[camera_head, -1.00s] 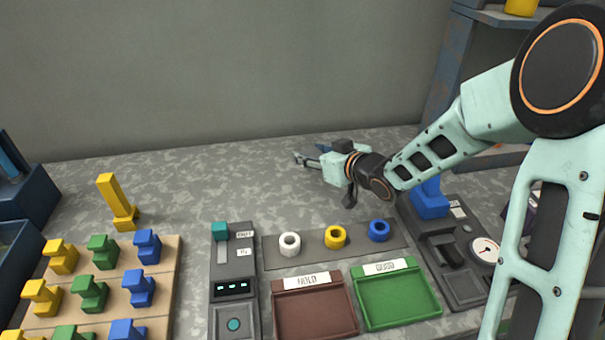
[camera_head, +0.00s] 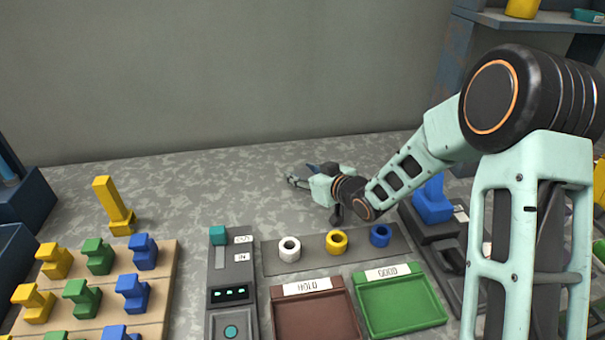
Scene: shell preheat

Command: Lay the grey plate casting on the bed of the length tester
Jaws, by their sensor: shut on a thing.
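My gripper (camera_head: 296,182) is over the back middle of the bench, pointing left, and is shut on the grey plate casting. The casting is hardly distinguishable from the fingers and the grey bench at this size. A dark machine with a blue block (camera_head: 432,203) stands at the right and looks like the length tester. My arm hides much of it, including its dial gauge and part of its bed. My gripper is well to the left of this machine and apart from it.
A brown tray (camera_head: 316,288) and green tray (camera_head: 401,300) lie in front. A control box (camera_head: 232,293), a yellow post (camera_head: 113,206) and a block-filled board (camera_head: 158,295) are left.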

